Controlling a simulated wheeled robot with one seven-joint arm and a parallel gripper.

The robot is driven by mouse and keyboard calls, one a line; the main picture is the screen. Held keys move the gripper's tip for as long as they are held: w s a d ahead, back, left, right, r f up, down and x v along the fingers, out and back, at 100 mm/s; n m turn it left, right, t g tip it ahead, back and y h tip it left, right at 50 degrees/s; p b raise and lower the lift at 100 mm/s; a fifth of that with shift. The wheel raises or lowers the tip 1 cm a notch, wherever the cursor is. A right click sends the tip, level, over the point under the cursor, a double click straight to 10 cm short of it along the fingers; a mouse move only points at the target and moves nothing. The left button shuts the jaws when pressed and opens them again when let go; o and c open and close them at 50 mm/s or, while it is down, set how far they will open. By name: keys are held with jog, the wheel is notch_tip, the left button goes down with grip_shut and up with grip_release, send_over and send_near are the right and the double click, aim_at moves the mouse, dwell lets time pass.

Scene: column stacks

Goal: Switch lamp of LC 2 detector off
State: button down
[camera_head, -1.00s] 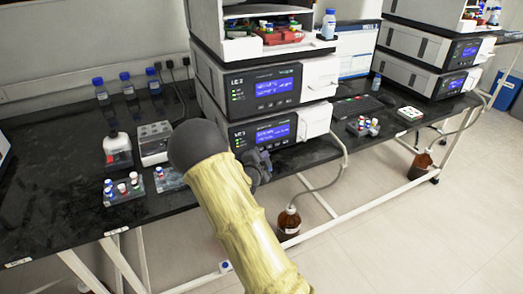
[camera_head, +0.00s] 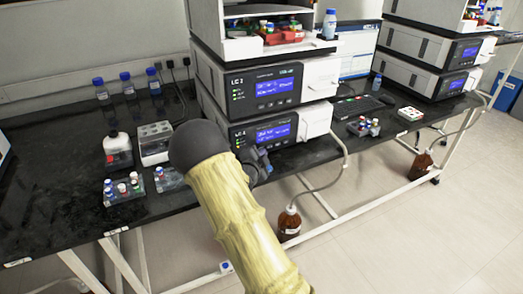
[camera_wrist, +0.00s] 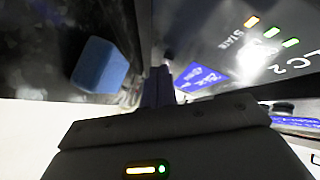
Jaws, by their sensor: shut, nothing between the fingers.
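The LC 2 detector (camera_head: 262,88) is the upper grey-black module of the middle stack, with a lit blue display (camera_head: 275,86) and small lights left of it. In the wrist view, a tilted dark panel lettered LC 2 (camera_wrist: 289,65) shows one orange light (camera_wrist: 252,21), two green lights (camera_wrist: 281,37) and part of a blue display (camera_wrist: 200,78). My gripper (camera_head: 262,163) is in front of the lower module, mostly hidden behind my arm. In the wrist view its narrow dark fingers (camera_wrist: 159,86) are shut and empty, close to the panel; contact cannot be told.
A similar module (camera_head: 265,130) with a lit display sits directly under LC 2. A keyboard (camera_head: 357,106) lies to the right. A brown bottle (camera_head: 289,222) stands on the floor.

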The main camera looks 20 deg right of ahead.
jog(key=shift+w, duration=0.25)
jog(key=shift+s, duration=0.1)
dwell(0.5)
jog(key=shift+s+d+b, duration=0.1)
jog(key=shift+s+b, duration=0.35)
jog(key=shift+s, duration=0.3)
jog(key=shift+s+d+f+b, duration=0.1)
jog(key=shift+s+b, duration=0.6)
jog(key=shift+s, duration=0.7)
jog(key=shift+s+b, duration=0.35)
jog(key=shift+s, duration=0.8)
